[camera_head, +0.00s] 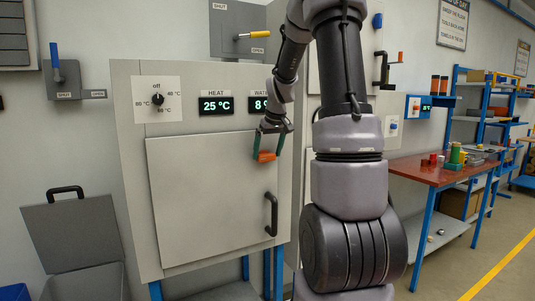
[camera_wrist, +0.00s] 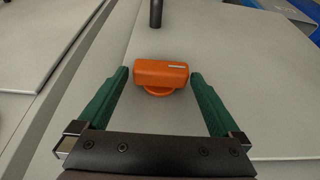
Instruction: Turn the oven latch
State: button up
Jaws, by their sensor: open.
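The orange latch (camera_head: 266,156) sits at the upper right of the grey oven's door (camera_head: 205,195). In the wrist view the latch (camera_wrist: 161,73) is a block on a round base, its long side running across the picture. My gripper (camera_head: 269,146) is at the latch, with its green fingers spread. In the wrist view my gripper (camera_wrist: 159,76) has one fingertip on each side of the latch, with a visible gap on both sides. The door lies flush with the oven front. My arm hides part of the oven's right side.
A black door handle (camera_head: 271,215) is below the latch. A dial (camera_head: 158,100) and the heat display (camera_head: 215,103) are above the door. A grey bin with a raised lid (camera_head: 75,235) stands left. A red-topped workbench (camera_head: 440,172) with small parts stands right.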

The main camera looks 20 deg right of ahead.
jog(key=shift+w+f, duration=0.1)
jog(key=shift+f, duration=0.2)
jog(key=c, duration=1.1)
